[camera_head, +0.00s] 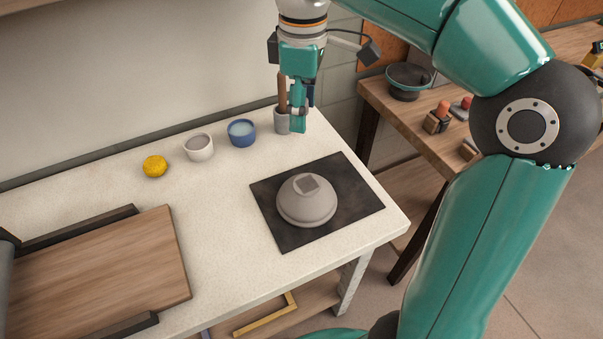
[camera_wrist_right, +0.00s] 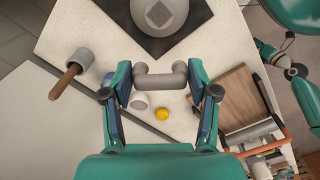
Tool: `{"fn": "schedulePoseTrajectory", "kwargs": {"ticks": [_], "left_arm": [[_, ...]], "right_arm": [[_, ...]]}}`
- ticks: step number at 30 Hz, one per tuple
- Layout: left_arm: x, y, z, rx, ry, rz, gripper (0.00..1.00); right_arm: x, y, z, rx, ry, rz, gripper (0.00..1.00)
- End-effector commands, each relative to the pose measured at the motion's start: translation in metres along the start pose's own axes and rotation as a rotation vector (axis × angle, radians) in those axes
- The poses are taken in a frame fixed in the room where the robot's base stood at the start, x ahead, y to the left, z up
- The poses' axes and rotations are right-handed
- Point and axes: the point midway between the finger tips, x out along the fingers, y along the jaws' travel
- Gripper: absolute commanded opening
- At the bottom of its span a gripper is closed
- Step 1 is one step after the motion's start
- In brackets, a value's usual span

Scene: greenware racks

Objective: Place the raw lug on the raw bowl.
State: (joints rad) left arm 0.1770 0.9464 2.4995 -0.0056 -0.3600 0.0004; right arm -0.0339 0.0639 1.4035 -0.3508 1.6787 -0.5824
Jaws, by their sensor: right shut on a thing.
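The raw lug (camera_wrist_right: 160,80), a grey clay bar with bent ends, is held crosswise between the fingertips of my right gripper (camera_wrist_right: 160,86). In the head view my right gripper (camera_head: 298,118) points down at the table's back right, and I cannot make out the lug there. The raw bowl (camera_head: 306,204) sits upside down on a dark mat (camera_head: 350,205), with a square grey patch on top. The bowl also shows at the top of the wrist view (camera_wrist_right: 145,18). The gripper is apart from it, behind it. My left gripper (camera_wrist_right: 272,52) shows small and unclear.
A grey cup (camera_head: 281,124) with a brown handle stands beside the right gripper. A blue cup (camera_head: 242,139), a white cup (camera_head: 199,154) and a yellow sponge (camera_head: 155,166) line the back. A wooden board (camera_head: 110,265) lies at left. The table between is clear.

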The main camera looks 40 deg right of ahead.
Motion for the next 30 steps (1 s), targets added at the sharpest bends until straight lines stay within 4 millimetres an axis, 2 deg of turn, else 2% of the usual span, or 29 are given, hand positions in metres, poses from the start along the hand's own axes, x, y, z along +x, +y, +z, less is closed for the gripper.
{"fn": "schedulePoseTrajectory", "kwargs": {"ticks": [1,3,12,15,22,27,30], "left_arm": [[0.006,-0.002,0.0,0.0,0.0,0.0,0.5],[0.01,-0.004,0.0,0.0,0.0,0.0,0.5],[0.02,-0.007,0.0,0.001,0.0,0.0,0.5],[0.021,-0.007,0.0,0.001,0.0,0.0,0.5],[0.023,-0.008,-0.001,0.0,0.001,0.0,0.5],[0.025,-0.009,-0.001,0.0,0.001,0.0,0.5],[0.026,-0.009,-0.001,0.0,0.001,0.0,0.5]], "right_arm": [[0.016,0.001,0.004,0.008,-0.004,-0.002,0.36],[0.035,0.001,0.007,0.014,-0.005,-0.003,0.36],[0.109,0.002,0.01,0.022,-0.004,-0.003,0.36],[0.122,0.002,0.01,0.022,-0.002,-0.002,0.36],[0.139,0.003,0.01,0.023,-0.002,-0.002,0.36],[0.163,0.003,0.01,0.023,-0.003,-0.002,0.36],[0.172,0.003,0.01,0.022,-0.002,-0.001,0.36]]}}
